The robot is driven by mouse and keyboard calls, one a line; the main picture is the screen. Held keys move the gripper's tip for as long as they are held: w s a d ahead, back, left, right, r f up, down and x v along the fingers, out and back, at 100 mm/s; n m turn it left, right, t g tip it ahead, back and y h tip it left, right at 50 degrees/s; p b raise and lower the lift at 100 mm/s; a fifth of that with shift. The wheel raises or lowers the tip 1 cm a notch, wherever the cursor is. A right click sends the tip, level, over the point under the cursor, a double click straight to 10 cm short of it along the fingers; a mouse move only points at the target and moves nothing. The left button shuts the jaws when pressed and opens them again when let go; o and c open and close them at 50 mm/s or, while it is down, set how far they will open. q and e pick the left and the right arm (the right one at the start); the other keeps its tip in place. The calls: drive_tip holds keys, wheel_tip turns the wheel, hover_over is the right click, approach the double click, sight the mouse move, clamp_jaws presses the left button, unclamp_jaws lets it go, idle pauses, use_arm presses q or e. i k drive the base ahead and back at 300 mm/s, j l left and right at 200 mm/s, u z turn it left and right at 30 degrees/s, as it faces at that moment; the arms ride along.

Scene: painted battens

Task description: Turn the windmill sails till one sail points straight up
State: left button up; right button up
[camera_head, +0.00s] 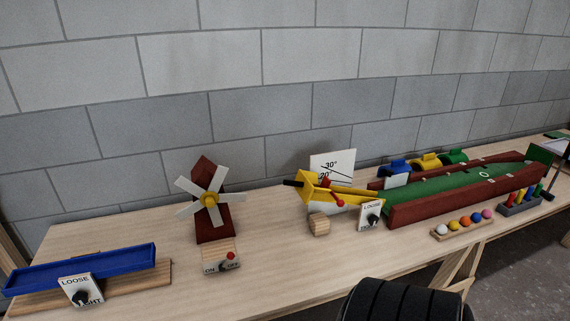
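The windmill (203,234) stands upright on the wooden table, left of the middle. It has a dark red tower and pale sails (191,187) around a yellow hub (210,199). One sail points up and leans a little to the right. A small wooden block with a red knob and lettering, the switch box (221,262), sits in front of the tower. Neither of my grippers is in view.
A blue tray (85,269) with a LOOSE dial (82,291) lies at left. A yellow device (331,193), another LOOSE dial (370,214), a green red-walled lane (455,186) and colored balls (464,223) are at right. A black ribbed form (405,301) shows at bottom.

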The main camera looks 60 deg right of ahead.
sight(209, 198)
drive_tip(key=z, duration=1.35)
drive_tip(key=i+j, duration=0.15)
drive_tip(key=j, duration=0.15)
drive_tip(key=i+j, duration=0.15)
drive_tip(key=j, duration=0.2)
